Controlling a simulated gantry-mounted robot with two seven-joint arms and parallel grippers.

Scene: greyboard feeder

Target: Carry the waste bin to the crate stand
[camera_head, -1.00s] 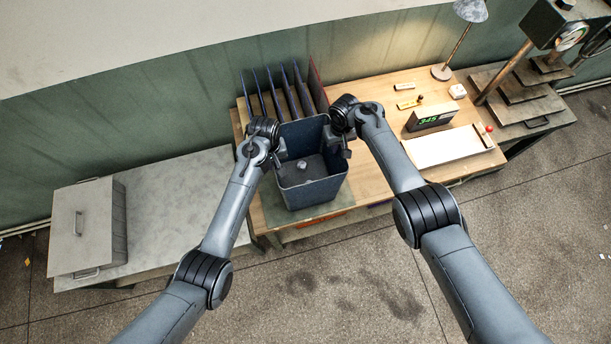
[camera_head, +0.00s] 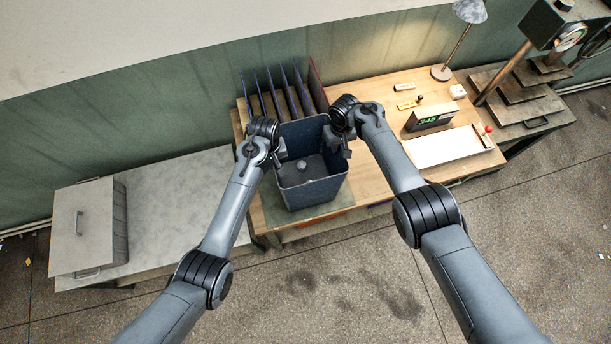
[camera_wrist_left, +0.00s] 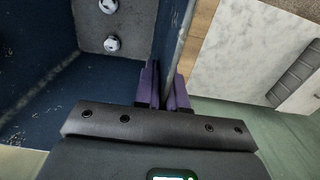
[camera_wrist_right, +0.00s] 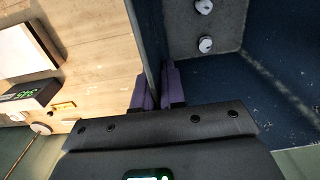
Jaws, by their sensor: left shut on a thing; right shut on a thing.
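The waste bin (camera_head: 315,192) is dark blue, open-topped and upright. It is at the left front of the wooden bench, over a grey-green mat (camera_head: 275,217); I cannot tell whether it touches the mat. Small pale lumps (camera_wrist_left: 112,43) lie on its floor. My left gripper (camera_head: 281,153) is shut on its left wall, which shows between the fingers in the left wrist view (camera_wrist_left: 163,88). My right gripper (camera_head: 341,145) is shut on its right wall, also seen in the right wrist view (camera_wrist_right: 155,90). The likely crate stand (camera_head: 180,200) is a low grey-topped table at left.
A grey lidded crate (camera_head: 88,228) takes the stand's left end; the rest of its top is clear. Upright dividers (camera_head: 290,92) stand behind the bin. A display box (camera_head: 430,118), a white board (camera_head: 440,147) and a lamp (camera_head: 455,45) are on the bench (camera_head: 380,92) to the right.

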